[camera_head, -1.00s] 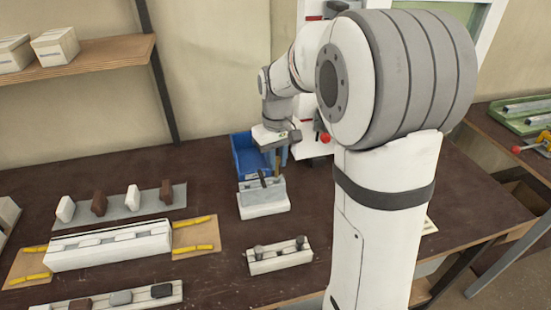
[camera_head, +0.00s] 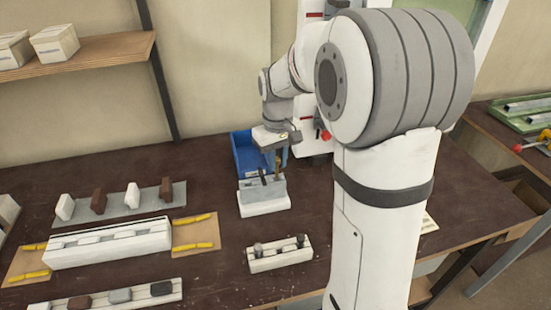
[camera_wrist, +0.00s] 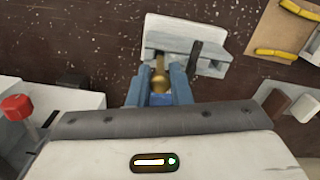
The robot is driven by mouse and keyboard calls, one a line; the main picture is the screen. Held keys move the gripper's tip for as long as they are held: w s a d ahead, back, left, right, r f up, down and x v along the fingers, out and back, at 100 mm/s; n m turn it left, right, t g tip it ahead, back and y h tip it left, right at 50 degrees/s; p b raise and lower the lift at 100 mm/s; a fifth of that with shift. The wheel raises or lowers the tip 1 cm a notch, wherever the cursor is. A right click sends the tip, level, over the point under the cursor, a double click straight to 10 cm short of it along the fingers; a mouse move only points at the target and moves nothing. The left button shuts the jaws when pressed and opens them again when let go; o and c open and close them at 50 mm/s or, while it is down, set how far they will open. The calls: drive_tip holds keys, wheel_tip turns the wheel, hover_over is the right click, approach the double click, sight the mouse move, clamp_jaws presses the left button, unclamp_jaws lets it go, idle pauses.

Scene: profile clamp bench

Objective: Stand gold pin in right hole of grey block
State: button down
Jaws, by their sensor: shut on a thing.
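The grey block (camera_head: 272,190) sits on a white base (camera_head: 265,209) at mid-bench; it also shows in the wrist view (camera_wrist: 212,68). A dark pin (camera_head: 263,177) stands in its left part, and the same pin (camera_wrist: 195,56) shows at the block in the wrist view. My gripper (camera_head: 277,160) is over the block's right part. Its two blue-grey fingers (camera_wrist: 159,84) are shut on the gold pin (camera_wrist: 160,80), held between them at the block's edge in the wrist view. The pin's lower end and the right hole are hidden, so I cannot tell whether it is in the hole.
A blue bin (camera_head: 243,150) stands close behind the block. A white rack with two dark knobs (camera_head: 279,255) is in front. A long white clamp fixture (camera_head: 108,246) lies to the left. A red knob (camera_wrist: 16,107) shows at the wrist view's left. Bare bench lies between these.

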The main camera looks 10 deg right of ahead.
drive_tip(key=shift+f+b, duration=1.35)
drive_tip(key=shift+f, duration=0.75)
drive_tip(key=c, duration=1.3)
unclamp_jaws()
drive_tip(key=shift+o, duration=0.2)
drive_tip(key=shift+r+p, duration=3.1)
drive_tip(key=shift+r, duration=0.95)
